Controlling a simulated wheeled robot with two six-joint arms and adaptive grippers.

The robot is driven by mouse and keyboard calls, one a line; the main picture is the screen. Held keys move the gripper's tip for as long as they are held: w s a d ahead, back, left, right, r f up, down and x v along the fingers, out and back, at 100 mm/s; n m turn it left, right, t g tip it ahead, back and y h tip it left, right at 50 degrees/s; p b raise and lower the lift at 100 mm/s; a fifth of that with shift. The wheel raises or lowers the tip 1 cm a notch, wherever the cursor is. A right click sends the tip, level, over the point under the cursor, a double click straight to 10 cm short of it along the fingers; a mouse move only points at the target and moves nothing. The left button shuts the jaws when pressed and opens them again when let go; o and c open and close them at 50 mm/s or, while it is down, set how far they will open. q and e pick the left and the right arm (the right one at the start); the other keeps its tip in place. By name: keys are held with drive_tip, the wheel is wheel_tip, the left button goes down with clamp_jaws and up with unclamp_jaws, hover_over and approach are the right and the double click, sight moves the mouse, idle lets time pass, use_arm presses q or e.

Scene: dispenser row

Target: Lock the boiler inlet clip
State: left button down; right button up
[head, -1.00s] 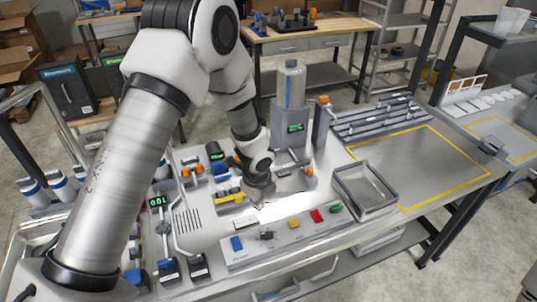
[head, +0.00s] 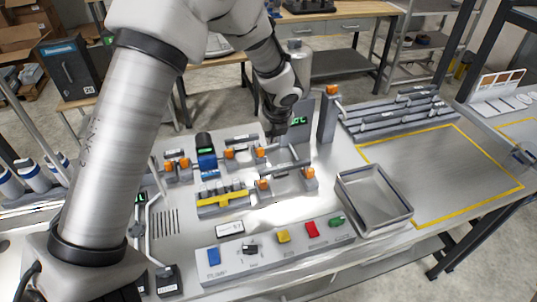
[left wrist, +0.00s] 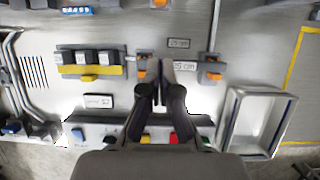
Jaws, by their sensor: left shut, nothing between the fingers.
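Several small orange clips sit on grey fittings on the bench panel; no readable label tells me which is the boiler inlet clip. One orange clip (head: 263,184) and another orange clip (head: 309,172) stand either side of a flat grey gap; two also show in the left wrist view, a left clip (left wrist: 141,72) and a right clip (left wrist: 213,74). My left gripper (head: 273,132) is shut and empty above the panel, in front of the grey column with the green display (head: 300,119). In the left wrist view its fingers (left wrist: 159,88) are together between those two clips. My right gripper is out of view.
A yellow bar with grey blocks (head: 222,198) lies left of the clips. A front control box (head: 270,252) carries coloured buttons. An empty metal tray (head: 375,197) stands to the right, beside a clear yellow-outlined area (head: 450,175).

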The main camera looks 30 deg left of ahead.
sight(263, 152)
use_arm(q)
drive_tip(key=shift+s+f+b, duration=0.25)
drive_tip(key=shift+f+b, duration=0.2)
drive_tip(key=shift+f, duration=0.2)
drive_tip(key=shift+s+f+b, duration=0.25)
drive_tip(key=shift+f+b, duration=0.2)
drive_tip(key=shift+f, duration=0.15)
drive_tip(key=shift+w+f+b, duration=0.2)
drive_tip(key=shift+f+b, duration=0.2)
drive_tip(key=shift+f, duration=0.1)
drive_tip(key=shift+w+f, duration=0.2)
drive_tip(key=shift+w, duration=0.3)
drive_tip(key=shift+s+r, duration=0.15)
drive_tip(key=shift+s, duration=0.25)
drive_tip(key=p+x, duration=0.1)
drive_tip(key=x, duration=0.8)
drive_tip(key=shift+w, duration=0.2)
drive_tip(key=w+a+p, duration=0.2)
drive_tip(key=shift+w+a+f+p, duration=0.2)
drive_tip(key=shift+a+f+p, duration=0.1)
drive_tip(key=shift+a, duration=0.1)
drive_tip(key=shift+w+a+f, duration=0.2)
drive_tip(key=shift+a, duration=0.05)
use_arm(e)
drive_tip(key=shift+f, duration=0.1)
